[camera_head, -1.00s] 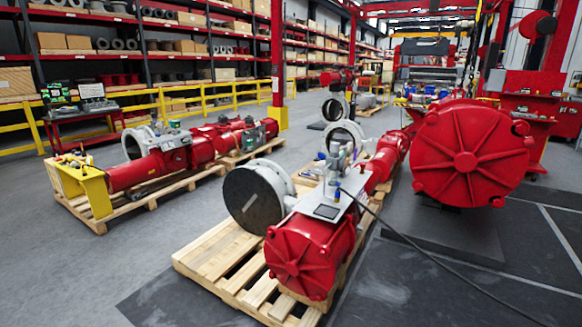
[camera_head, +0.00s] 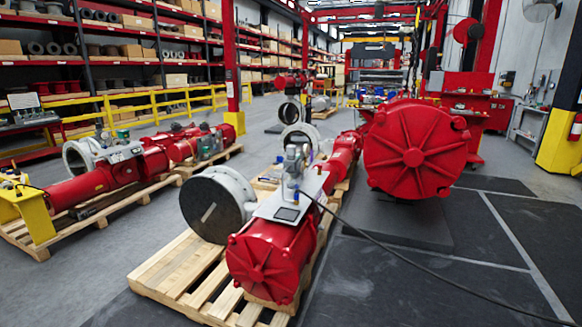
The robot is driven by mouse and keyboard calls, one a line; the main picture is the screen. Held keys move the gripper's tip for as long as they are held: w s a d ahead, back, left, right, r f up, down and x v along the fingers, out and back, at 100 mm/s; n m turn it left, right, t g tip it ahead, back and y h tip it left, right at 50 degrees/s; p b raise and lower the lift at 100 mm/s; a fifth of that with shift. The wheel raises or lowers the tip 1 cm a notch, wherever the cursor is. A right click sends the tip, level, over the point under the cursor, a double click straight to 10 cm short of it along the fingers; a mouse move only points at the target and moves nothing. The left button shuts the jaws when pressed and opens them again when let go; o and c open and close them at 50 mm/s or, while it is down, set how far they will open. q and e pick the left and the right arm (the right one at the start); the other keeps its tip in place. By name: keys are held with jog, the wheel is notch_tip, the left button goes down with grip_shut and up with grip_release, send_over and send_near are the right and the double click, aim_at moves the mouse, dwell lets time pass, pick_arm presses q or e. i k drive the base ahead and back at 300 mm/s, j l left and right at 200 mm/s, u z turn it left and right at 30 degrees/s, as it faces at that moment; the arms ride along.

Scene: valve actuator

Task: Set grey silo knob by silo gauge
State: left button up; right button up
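A red valve actuator (camera_head: 270,262) lies on a wooden pallet in the middle of the view. A light grey panel (camera_head: 270,206) sits on top of it, with a small dark-screened device (camera_head: 288,214) and a cluster of grey metal fittings (camera_head: 294,168) behind it. A black cable runs from the panel to the lower right. A grey silo knob and a silo gauge cannot be told apart at this size. Neither of my grippers shows in the view.
A large red ribbed cylinder (camera_head: 415,150) stands right of the actuator. The wooden pallet (camera_head: 165,285) sticks out at the front left. Another red actuator (camera_head: 90,185) lies on a pallet at left. Grey floor (camera_head: 85,275) is open between the pallets.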

aim_at(290, 149)
jog(key=i+l, duration=0.15)
jog(key=l, duration=0.2)
jog(key=i+l+u, duration=0.1)
jog(key=l, duration=0.25)
jog(key=i+l, duration=0.2)
jog(key=l, duration=0.15)
jog(key=i+l+u, duration=0.1)
jog(key=l, duration=0.25)
jog(key=i+l, duration=0.2)
jog(key=l, duration=0.2)
jog(key=i+l+u, duration=0.1)
jog(key=l, duration=0.25)
jog(key=i+l+u, duration=0.5)
jog(key=i+l, duration=0.45)
jog(key=i, duration=0.1)
